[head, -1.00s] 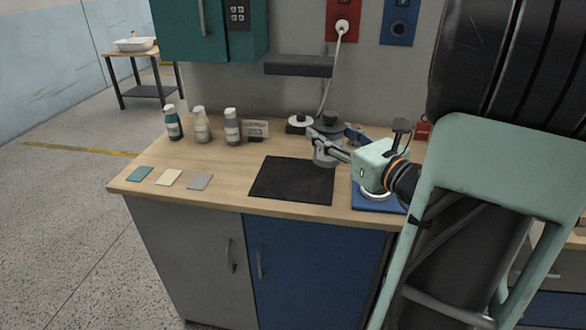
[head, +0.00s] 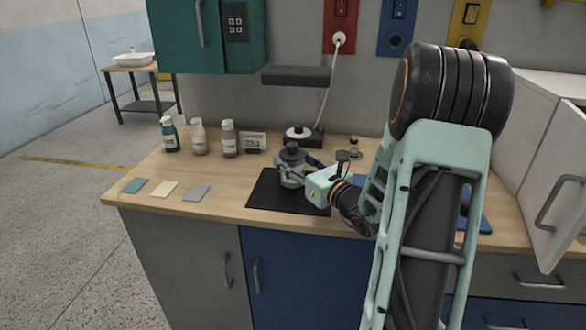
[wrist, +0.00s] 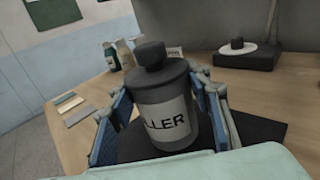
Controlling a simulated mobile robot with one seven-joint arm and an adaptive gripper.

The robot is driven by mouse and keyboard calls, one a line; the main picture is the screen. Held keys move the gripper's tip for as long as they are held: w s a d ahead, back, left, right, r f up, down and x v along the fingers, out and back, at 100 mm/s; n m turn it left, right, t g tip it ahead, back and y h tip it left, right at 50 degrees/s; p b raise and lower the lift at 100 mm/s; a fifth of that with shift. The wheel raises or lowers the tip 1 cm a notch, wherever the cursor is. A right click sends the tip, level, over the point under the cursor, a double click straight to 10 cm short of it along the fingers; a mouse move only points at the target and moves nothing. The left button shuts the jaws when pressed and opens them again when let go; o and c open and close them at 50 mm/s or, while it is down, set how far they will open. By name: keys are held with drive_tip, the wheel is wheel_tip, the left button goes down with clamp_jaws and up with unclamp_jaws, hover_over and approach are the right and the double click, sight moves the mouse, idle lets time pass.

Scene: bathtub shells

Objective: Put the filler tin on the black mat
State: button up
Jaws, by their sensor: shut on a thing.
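The filler tin (head: 291,172) is a grey can with a dark lid. In the wrist view the tin (wrist: 168,115) stands upright between the fingers, its white label reading "LLER". My gripper (head: 300,178) is shut on the tin's sides. The black mat (head: 265,196) lies flat on the wooden bench, and the tin is over its back right part. The mat (wrist: 255,130) also shows around the tin in the wrist view. The tin's base is partly hidden, so I cannot tell whether it touches the mat.
Several bottles (head: 199,138) and a small sign (head: 253,142) stand at the back left. Three coloured cards (head: 165,189) lie front left. A dark device with a white disc (head: 300,135) is behind the tin. A blue mat (head: 362,182) lies to the right, partly behind my arm.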

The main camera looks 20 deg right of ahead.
wheel_tip(320, 180, down, 2)
drive_tip(key=shift+f, duration=0.1)
drive_tip(key=o, duration=1.1)
drive_tip(key=shift+f, duration=0.15)
drive_tip(key=o, duration=0.5)
drive_tip(key=shift+c, duration=0.2)
drive_tip(key=shift+r, duration=0.3)
drive_tip(key=s, duration=0.4)
drive_tip(key=s+d, duration=0.1)
drive_tip(key=s, duration=0.3)
drive_tip(key=s+d, duration=0.1)
drive_tip(key=s, duration=0.3)
drive_tip(key=shift+d, duration=0.15)
